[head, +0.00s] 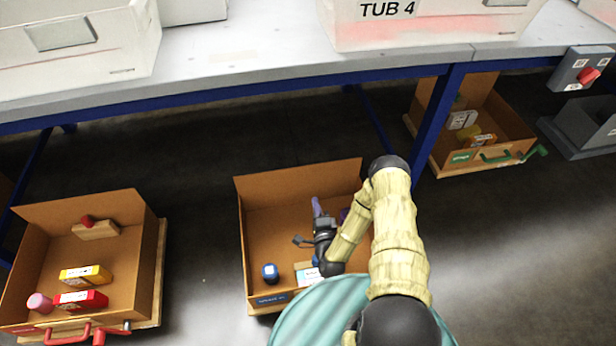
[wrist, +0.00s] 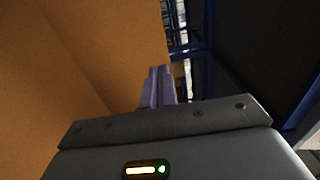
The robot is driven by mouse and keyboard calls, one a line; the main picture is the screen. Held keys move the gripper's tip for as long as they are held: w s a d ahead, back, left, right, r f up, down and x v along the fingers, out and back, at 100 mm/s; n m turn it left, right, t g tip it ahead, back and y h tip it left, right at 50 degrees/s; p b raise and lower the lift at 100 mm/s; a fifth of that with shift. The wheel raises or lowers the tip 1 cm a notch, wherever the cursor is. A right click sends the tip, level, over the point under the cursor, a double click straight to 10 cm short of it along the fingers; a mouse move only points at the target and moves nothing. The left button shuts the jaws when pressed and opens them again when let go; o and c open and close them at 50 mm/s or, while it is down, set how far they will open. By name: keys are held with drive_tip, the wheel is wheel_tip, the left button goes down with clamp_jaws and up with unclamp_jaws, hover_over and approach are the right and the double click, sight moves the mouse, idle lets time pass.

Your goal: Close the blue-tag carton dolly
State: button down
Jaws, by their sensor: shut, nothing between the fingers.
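The blue-tag carton dolly (head: 300,183) stands on the floor in the middle of the head view, pulled out partly in front of the bench. Its blue tag (head: 271,299) is on the front wall. It holds a blue jar (head: 270,273), a white and blue box (head: 308,274) and a purple item (head: 343,213) partly behind my arm. My gripper (head: 316,205) is over the open carton, its purple fingers shut and empty. In the wrist view the fingers (wrist: 158,84) show against brown cardboard; I cannot tell whether they touch it. My body hides the carton's front right part and any handle.
A red-handled carton dolly (head: 148,240) stands at left, and a green-handled one (head: 433,150) at back right. The bench (head: 240,55) with its blue leg (head: 436,120) is above and behind. A grey box with a red knob (head: 583,72) is at far right.

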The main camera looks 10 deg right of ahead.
sight(307, 169)
drive_tip(key=w+b, duration=0.6)
drive_tip(key=w, duration=0.5)
drive_tip(key=shift+w+f, duration=0.1)
drive_tip(key=shift+w, duration=0.75)
